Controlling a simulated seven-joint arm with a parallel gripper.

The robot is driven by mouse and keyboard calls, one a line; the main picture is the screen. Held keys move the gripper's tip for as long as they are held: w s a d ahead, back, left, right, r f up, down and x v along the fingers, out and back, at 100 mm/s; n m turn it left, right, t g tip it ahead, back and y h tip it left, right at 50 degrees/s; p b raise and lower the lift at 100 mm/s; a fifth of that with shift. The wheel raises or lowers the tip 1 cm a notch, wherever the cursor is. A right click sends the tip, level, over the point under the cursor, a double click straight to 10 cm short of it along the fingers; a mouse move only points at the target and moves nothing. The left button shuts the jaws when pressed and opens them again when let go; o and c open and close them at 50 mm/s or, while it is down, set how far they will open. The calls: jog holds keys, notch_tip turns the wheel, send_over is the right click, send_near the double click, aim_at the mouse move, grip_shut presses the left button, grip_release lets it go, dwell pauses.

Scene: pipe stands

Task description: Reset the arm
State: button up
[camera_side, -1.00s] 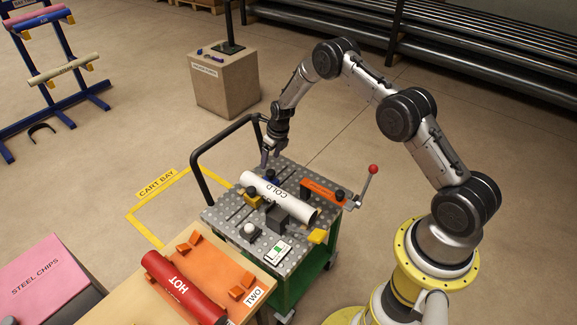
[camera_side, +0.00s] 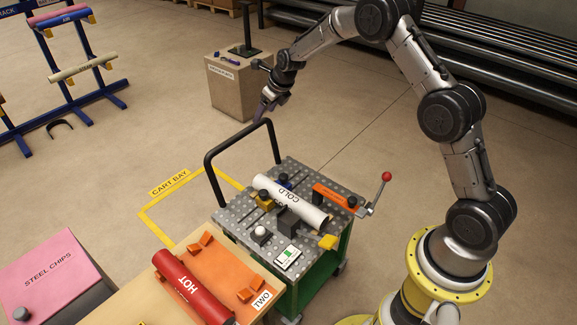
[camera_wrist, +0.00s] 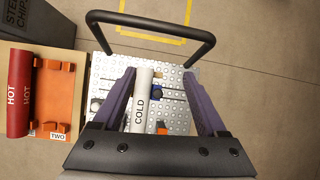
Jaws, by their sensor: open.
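My gripper (camera_side: 270,101) is raised in the air above and behind the cart, near its black handle, and holds nothing. In the wrist view my gripper's two purple fingers (camera_wrist: 165,78) are spread wide apart. The white pipe marked COLD (camera_side: 291,202) lies on the grey perforated cart top (camera_side: 237,217), in the holders there. In the wrist view the COLD pipe (camera_wrist: 142,97) shows between the fingers, well below them.
The cart's black handle (camera_side: 208,177) rises at its far left. A red HOT pipe (camera_side: 193,287) lies on an orange plate marked TWO (camera_side: 225,262). A red-knobbed lever (camera_side: 386,177) stands at the cart's right. A box pedestal (camera_side: 238,88) stands behind my gripper.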

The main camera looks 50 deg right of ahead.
jog(key=s+a+r+n+t, duration=0.1)
jog(key=s+a+r+n, duration=0.2)
jog(key=r, duration=0.6)
jog(key=s+a+r+n+t, duration=0.1)
jog(key=s+a+r+n, duration=0.15)
jog(key=s+r, duration=0.45)
jog(key=s+a+r+n, duration=0.4)
jog(key=s+r+n, duration=0.3)
jog(key=s+r, duration=0.4)
jog(key=s+a+f+n, duration=0.2)
jog(key=s+n, duration=0.8)
jog(key=s, duration=0.5)
jog(key=s+f+n+g, duration=0.2)
jog(key=s+f+n, duration=0.5)
jog(key=n, duration=0.5)
jog(key=shift+s, duration=0.75)
jog(key=shift+d+n, duration=0.1)
jog(key=shift+n, duration=0.15)
